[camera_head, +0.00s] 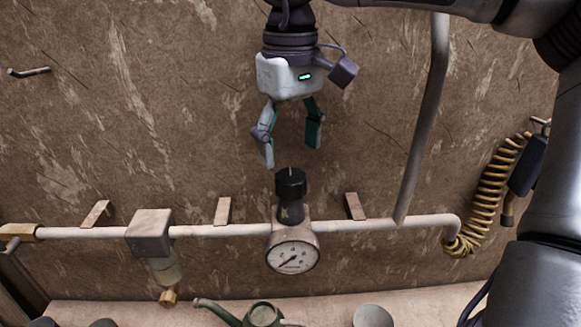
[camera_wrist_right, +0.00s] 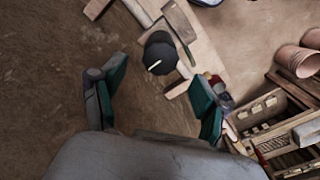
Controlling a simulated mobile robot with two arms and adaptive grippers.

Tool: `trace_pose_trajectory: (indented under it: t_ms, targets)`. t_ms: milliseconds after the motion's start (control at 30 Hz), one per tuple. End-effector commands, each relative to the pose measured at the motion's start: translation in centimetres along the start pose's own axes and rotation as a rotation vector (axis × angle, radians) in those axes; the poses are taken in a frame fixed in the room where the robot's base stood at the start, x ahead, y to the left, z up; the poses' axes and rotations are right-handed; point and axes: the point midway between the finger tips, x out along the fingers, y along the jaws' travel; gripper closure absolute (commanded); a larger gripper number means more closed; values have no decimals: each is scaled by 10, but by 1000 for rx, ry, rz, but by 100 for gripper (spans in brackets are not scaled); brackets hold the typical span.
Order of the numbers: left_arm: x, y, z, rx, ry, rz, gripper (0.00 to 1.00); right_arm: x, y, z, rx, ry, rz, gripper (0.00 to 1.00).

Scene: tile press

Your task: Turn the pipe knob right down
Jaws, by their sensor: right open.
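The pipe knob (camera_head: 291,184) is a black cylinder standing upright on the pipe fitting above a round white gauge (camera_head: 292,257). A thin pale line marks its top. My right gripper (camera_head: 290,158) points down from above, open and empty, with its fingertips a little above the knob and apart from it. In the right wrist view the knob (camera_wrist_right: 160,52) shows beyond and between the two open fingers (camera_wrist_right: 155,95). My left gripper is not seen.
A pale pipe (camera_head: 365,225) runs along the wall, with a filter block (camera_head: 151,232) to the left. A coiled yellow hose (camera_head: 491,190) hangs at right. A green watering can (camera_head: 262,314) and a pot (camera_head: 372,316) stand below. Wall beside the gripper is clear.

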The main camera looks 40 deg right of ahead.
Motion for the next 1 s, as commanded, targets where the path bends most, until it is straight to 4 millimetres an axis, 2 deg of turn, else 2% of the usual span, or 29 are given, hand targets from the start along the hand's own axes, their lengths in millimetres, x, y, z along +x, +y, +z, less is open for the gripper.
trace_pose_trajectory:
  t_ms: [100, 333, 500, 1000]
  targets:
    - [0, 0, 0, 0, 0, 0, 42, -26, 0, -1, 3, 3, 0, 26]
    - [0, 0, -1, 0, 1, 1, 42, -56, 0, 0, 1, 0, -1, 26]
    - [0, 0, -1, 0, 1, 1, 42, -63, 0, 0, -1, -1, -1, 26]
    - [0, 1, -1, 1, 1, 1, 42, -62, 0, 0, -1, -1, -1, 26]
